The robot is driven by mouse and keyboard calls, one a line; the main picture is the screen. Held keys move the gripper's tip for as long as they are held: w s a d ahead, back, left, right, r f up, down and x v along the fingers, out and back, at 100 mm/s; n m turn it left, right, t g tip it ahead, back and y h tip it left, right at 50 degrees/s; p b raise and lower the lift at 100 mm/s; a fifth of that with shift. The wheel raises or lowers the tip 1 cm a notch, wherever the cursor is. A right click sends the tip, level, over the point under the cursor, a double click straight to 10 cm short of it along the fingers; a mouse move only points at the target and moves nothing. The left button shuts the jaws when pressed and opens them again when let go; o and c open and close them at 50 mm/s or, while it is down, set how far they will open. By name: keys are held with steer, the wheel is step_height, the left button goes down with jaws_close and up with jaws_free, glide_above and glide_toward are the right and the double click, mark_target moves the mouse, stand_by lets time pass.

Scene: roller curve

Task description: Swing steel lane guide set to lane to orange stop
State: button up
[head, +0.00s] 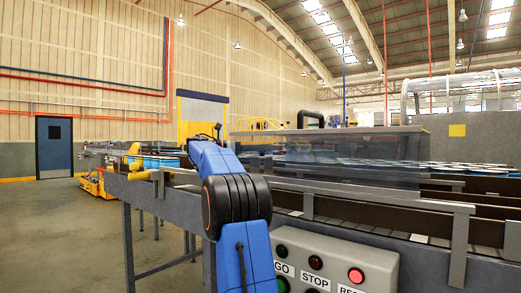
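My blue arm with its black joint rises through the middle of the head view and hides part of the conveyor. My gripper does not show clearly; it seems hidden behind the arm. A grey steel rail (370,194) runs along the conveyor's near side, right of my arm. Left of my arm, a yellow fitting (140,176) sits at a short grey bar on the conveyor edge. I cannot tell which bar is the lane guide. I cannot make out an orange stop.
A grey control box (335,262) with GO and STOP labels and a lit red button stands at the front. A clear cover (330,160) spans the conveyor behind it. Blue containers (155,160) stand on the line at left. Open floor lies at far left.

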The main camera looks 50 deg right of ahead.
steer(key=shift+o, duration=0.5)
steer(key=shift+d+f, duration=0.15)
steer(key=v, duration=1.7)
steer(key=shift+w+a, duration=0.15)
steer(key=shift+a, duration=0.05)
